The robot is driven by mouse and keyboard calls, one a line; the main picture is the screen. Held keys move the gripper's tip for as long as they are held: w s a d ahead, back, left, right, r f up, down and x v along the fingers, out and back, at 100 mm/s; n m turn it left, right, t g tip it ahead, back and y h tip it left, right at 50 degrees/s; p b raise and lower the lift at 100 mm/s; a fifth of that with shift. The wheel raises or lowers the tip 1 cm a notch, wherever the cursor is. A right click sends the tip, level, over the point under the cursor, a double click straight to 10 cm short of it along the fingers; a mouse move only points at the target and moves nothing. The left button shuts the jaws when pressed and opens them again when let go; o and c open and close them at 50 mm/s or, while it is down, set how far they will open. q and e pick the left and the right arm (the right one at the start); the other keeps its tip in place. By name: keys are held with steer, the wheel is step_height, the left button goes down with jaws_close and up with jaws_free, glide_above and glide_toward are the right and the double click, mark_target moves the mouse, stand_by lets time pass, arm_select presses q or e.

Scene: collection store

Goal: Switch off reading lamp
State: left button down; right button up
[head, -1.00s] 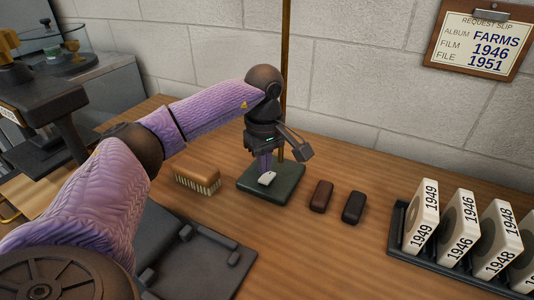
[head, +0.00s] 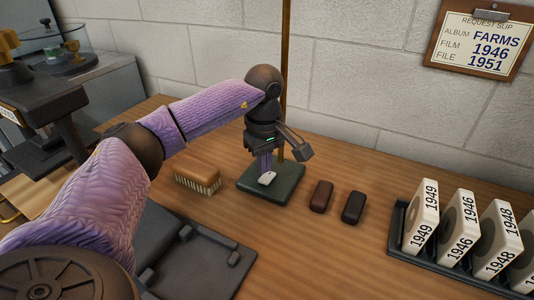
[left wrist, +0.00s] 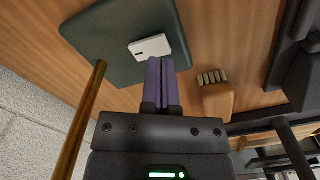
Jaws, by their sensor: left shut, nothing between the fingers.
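The reading lamp's dark green base (head: 286,187) stands on the wooden table by the wall, with a brass pole (head: 286,60) rising from it. A white switch (head: 268,178) sits on top of the base. The base (left wrist: 95,35) and the switch (left wrist: 150,46) also show in the left wrist view. My left gripper (head: 265,171) points down over the base, its purple fingers shut and empty. Its fingertips (left wrist: 161,60) are right beside the switch; I cannot tell whether they touch it. The lamp's head is out of view. My right gripper is not in view.
A brush (head: 197,180) lies left of the base. A brown case (head: 321,196) and a black case (head: 353,207) lie to its right. A rack (head: 410,251) of labelled film boxes stands at the right. A dark tray (head: 205,268) lies in front. A clipboard (head: 478,42) hangs on the wall.

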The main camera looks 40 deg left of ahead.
mark_target(265, 179)
arm_select(q)
steer(key=shift+f, duration=0.3)
steer(key=shift+f+b, duration=0.25)
steer(key=shift+b, duration=0.05)
steer(key=shift+f, duration=0.55)
stand_by(0.3)
steer(key=shift+f+b, duration=0.2)
steer(key=shift+b, duration=0.2)
steer(key=shift+r, duration=0.1)
steer(key=shift+r+p, duration=0.35)
steer(key=shift+p, duration=0.05)
step_height(265, 179, up, 6)
steer(key=p, duration=0.5)
steer(key=shift+r+p, duration=0.2)
steer(key=shift+p, duration=0.15)
steer(key=shift+f, duration=0.15)
